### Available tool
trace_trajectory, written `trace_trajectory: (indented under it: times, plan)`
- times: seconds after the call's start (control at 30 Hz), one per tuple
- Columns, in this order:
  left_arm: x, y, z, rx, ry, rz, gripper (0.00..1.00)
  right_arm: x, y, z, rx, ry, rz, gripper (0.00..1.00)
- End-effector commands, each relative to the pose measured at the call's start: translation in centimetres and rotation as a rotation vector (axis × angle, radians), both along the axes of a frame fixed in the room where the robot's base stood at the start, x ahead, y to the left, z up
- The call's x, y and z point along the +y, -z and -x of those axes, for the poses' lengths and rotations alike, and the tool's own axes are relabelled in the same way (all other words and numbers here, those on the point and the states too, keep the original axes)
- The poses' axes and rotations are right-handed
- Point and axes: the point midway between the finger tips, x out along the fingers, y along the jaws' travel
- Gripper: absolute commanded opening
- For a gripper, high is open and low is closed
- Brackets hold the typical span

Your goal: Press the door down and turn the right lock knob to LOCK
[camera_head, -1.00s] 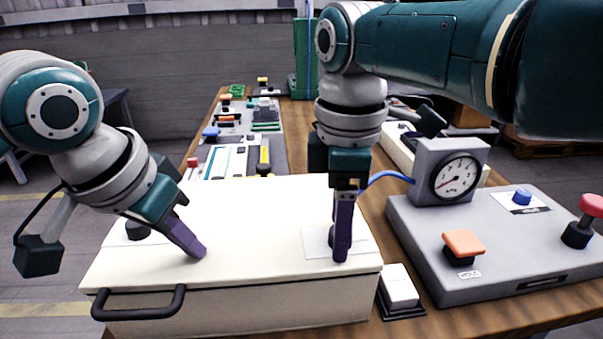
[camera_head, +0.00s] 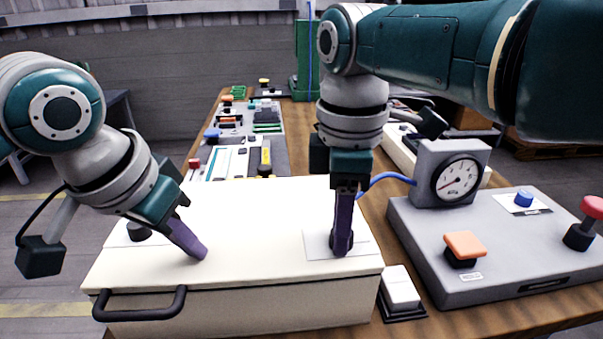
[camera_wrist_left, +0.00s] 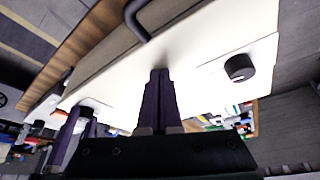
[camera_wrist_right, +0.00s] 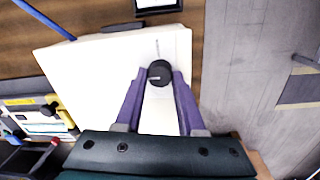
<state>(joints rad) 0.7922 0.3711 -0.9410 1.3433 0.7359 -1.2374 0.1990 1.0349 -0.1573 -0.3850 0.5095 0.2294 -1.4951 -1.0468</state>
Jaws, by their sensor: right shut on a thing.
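The door (camera_head: 255,205) is the broad cream lid of a box, with a black handle (camera_head: 138,314) on its front. My left gripper (camera_head: 197,252) has its purple fingers together, tips on or just above the lid's left half; the left wrist view shows them closed and empty. The black left knob (camera_wrist_left: 240,67) is beside it. My right gripper (camera_head: 342,248) points straight down at the right side of the lid. In the right wrist view its fingers are shut around the black right lock knob (camera_wrist_right: 159,73), which sits on a pale label plate. The label's lettering is unreadable.
A grey panel (camera_head: 420,240) with a gauge (camera_head: 458,178), an orange button (camera_head: 464,246) and a red knob (camera_head: 592,207) stands to the right. A white rocker switch (camera_head: 399,288) lies between panel and box. Several small parts lie behind the box.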

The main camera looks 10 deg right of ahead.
Motion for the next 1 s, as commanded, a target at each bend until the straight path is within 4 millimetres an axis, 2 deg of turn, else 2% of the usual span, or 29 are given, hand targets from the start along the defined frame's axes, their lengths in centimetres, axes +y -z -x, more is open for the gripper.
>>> trace_trajectory:
  times: [0.23, 0.7, 1.0]
  plan:
    - [0.16, 0.3, 0.19, 0.008, -0.001, -0.005, 0.0, -0.05, -0.02, -0.16, -0.006, 0.073, 0.002, 0.0]
    - [0.15, 0.32, 0.21, 0.008, -0.001, -0.005, 0.0, -0.08, 0.0, -0.23, -0.005, 0.384, 0.004, 0.0]
    - [0.14, 0.33, 0.22, 0.009, -0.001, -0.005, 0.0, -0.08, -0.02, -0.3, -0.008, 0.503, 0.003, 0.0]
